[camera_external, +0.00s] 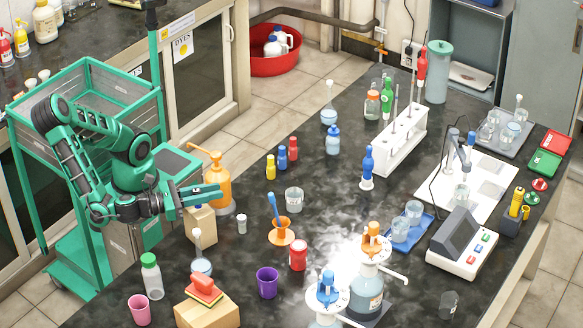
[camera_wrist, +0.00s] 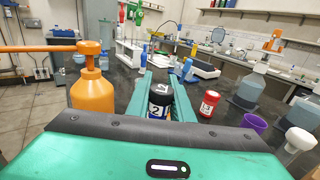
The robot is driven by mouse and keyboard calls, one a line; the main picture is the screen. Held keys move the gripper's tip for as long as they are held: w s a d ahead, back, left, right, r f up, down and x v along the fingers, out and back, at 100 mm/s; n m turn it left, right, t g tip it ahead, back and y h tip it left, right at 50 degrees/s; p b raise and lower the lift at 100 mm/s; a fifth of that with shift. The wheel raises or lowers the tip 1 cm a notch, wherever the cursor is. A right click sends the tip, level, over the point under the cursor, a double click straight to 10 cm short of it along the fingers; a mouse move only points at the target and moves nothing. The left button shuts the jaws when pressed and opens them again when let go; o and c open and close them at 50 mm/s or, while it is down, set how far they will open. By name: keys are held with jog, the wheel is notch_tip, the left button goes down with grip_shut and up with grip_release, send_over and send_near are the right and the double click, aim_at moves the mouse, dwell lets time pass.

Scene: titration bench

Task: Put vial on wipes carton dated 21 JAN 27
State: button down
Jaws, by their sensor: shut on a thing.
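My gripper (camera_external: 207,193) reaches in from the left over the bench edge, close to the orange pump bottle. In the wrist view its two green fingers (camera_wrist: 160,92) are shut on a dark-capped vial (camera_wrist: 158,97) with a "2" on its label. The vial cannot be made out clearly in the external view. A tan carton (camera_external: 201,226) stands just below the gripper. No date can be read on either carton.
The orange pump bottle (camera_external: 215,184) stands behind the gripper; it is at left in the wrist view (camera_wrist: 92,88).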

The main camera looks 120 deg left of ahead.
jog(key=shift+f, duration=0.2)
jog(key=shift+f, duration=0.1)
jog(key=c, duration=1.6)
grip_release()
jog(key=shift+o, duration=0.2)
jog(key=v, duration=1.2)
